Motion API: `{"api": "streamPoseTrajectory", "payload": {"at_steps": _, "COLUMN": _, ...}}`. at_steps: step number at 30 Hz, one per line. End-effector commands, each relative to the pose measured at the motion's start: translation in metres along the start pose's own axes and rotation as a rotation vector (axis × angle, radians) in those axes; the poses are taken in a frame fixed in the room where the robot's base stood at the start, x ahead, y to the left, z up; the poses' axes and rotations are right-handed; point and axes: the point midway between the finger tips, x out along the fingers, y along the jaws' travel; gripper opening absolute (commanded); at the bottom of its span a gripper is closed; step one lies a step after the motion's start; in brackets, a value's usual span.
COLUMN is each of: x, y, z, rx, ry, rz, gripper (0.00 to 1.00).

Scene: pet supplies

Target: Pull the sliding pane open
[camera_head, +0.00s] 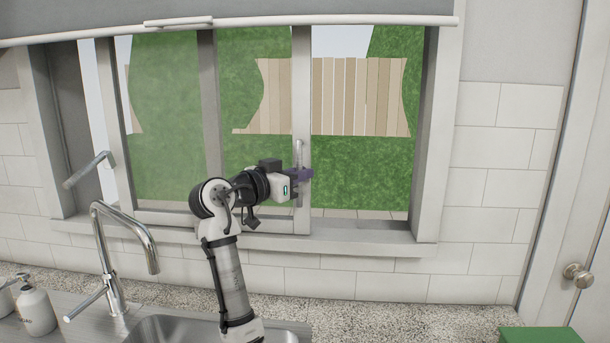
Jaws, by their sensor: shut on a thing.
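A sliding pane (302,90) with a pale frame stands in the window over the sink. A slim upright metal handle (299,155) is on its right stile. My gripper (303,174) is at the lower part of this handle and shut on it; the fingers partly hide the grip. To the right of the pane's stile the window opening (365,180) shows a fence and grass with no pane frame across it. My arm covers part of the pane's lower frame.
A curved faucet (140,240) rises in front of the window, left of my arm. A sink (175,328) lies below, with a white soap bottle (37,312) at the left. A door with a round knob (578,275) is at the right, near a green surface (540,335).

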Motion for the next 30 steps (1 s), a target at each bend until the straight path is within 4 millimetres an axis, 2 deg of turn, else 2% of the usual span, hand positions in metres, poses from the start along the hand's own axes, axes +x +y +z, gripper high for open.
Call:
{"api": "streamPoseTrajectory", "payload": {"at_steps": 8, "x": 0.000, "y": -0.001, "z": -0.001, "rx": 0.000, "ry": 0.001, "rz": -0.002, "gripper": 0.00}}
{"api": "streamPoseTrajectory", "payload": {"at_steps": 9, "x": 0.000, "y": -0.001, "z": -0.001, "rx": 0.000, "ry": 0.001, "rz": -0.002, "gripper": 0.17}}
{"api": "streamPoseTrajectory", "payload": {"at_steps": 20, "x": -0.005, "y": 0.000, "z": 0.001, "rx": 0.000, "ry": 0.001, "rz": -0.001, "gripper": 0.18}}
{"api": "streamPoseTrajectory", "payload": {"at_steps": 23, "x": -0.018, "y": -0.001, "z": 0.002, "rx": 0.001, "ry": 0.002, "rz": -0.002, "gripper": 0.18}}
{"api": "streamPoseTrajectory", "payload": {"at_steps": 30, "x": -0.071, "y": -0.001, "z": 0.004, "rx": 0.003, "ry": 0.002, "rz": -0.004, "gripper": 0.18}}
